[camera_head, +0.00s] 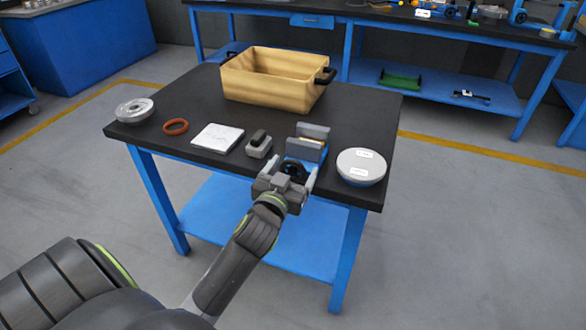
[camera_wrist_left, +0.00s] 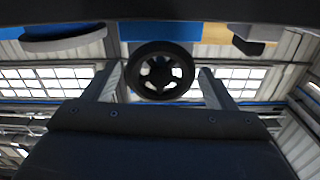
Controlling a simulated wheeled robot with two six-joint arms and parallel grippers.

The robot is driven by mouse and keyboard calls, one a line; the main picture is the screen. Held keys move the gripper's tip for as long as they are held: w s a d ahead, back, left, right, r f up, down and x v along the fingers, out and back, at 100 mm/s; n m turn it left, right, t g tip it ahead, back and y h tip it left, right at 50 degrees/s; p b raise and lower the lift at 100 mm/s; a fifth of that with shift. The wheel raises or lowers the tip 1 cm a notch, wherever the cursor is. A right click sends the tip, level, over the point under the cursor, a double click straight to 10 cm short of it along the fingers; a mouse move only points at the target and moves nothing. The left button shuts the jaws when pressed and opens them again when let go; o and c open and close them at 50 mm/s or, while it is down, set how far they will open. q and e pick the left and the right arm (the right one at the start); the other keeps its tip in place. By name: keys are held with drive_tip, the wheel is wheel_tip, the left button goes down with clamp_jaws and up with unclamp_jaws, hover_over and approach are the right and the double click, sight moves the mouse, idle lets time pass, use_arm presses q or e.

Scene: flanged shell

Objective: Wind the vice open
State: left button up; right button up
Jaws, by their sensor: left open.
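The vice (camera_head: 313,131) has grey jaws and a blue body and stands near the front edge of the dark table. Its black handwheel (camera_head: 292,170) faces me; it also shows in the left wrist view (camera_wrist_left: 160,70) as a spoked wheel. My left gripper (camera_head: 285,175) is open at the front of the vice. In the left wrist view its two fingers stand one on each side of the handwheel, with gaps visible. The wrist view looks upside down. My right gripper is not in view.
On the table (camera_head: 190,92) are a yellow bin (camera_head: 265,88), a round silver lid (camera_head: 361,167), a small grey block with a black top (camera_head: 258,145), a white sheet (camera_head: 217,137), an orange ring (camera_head: 175,127) and a metal flanged part (camera_head: 134,110). A blue shelf lies below.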

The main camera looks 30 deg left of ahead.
use_arm(q)
drive_tip(key=shift+w+a, duration=0.1)
drive_tip(key=shift+w, duration=0.2)
drive_tip(key=c, duration=0.9)
